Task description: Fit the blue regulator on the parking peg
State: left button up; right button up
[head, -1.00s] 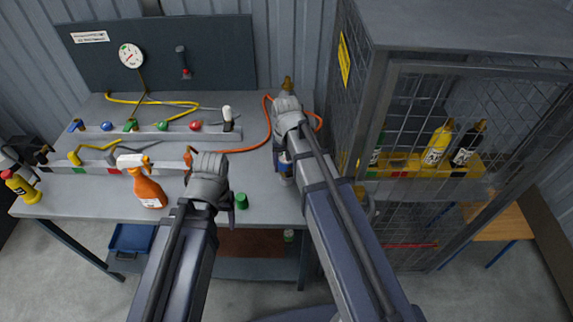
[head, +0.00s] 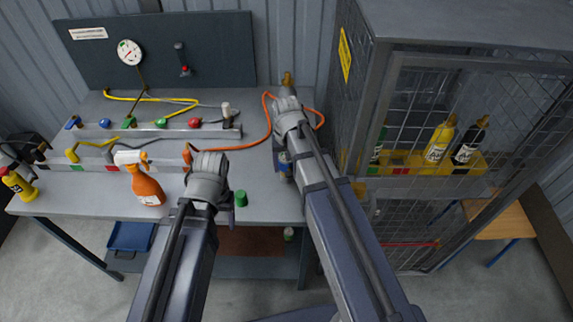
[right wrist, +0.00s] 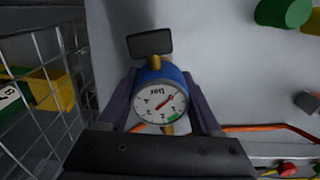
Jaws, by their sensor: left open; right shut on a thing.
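My right gripper (right wrist: 158,118) is shut on the blue regulator (right wrist: 175,76), with one finger on each side. The regulator's white round dial (right wrist: 158,103) faces the wrist camera; a dark block and brass parts show beyond it. I cannot surely tell which thing is the parking peg; a pale upright post (head: 226,109) stands at the right end of the rear rail. My left gripper (head: 232,214) is open near the bench's front, mostly hidden by its wrist.
An orange hose (head: 266,125) curves over the bench. A mesh cage (head: 445,90) with bottles stands close on the right.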

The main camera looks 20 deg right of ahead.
jog(key=o, duration=1.5)
jog(key=shift+r, duration=0.1)
notch_tip(320, 180, up, 8)
jog(key=p, duration=0.8)
jog(key=shift+f, duration=0.25)
notch_tip(320, 180, down, 8)
jog(key=b, duration=0.8)
jog(key=shift+r, duration=0.3)
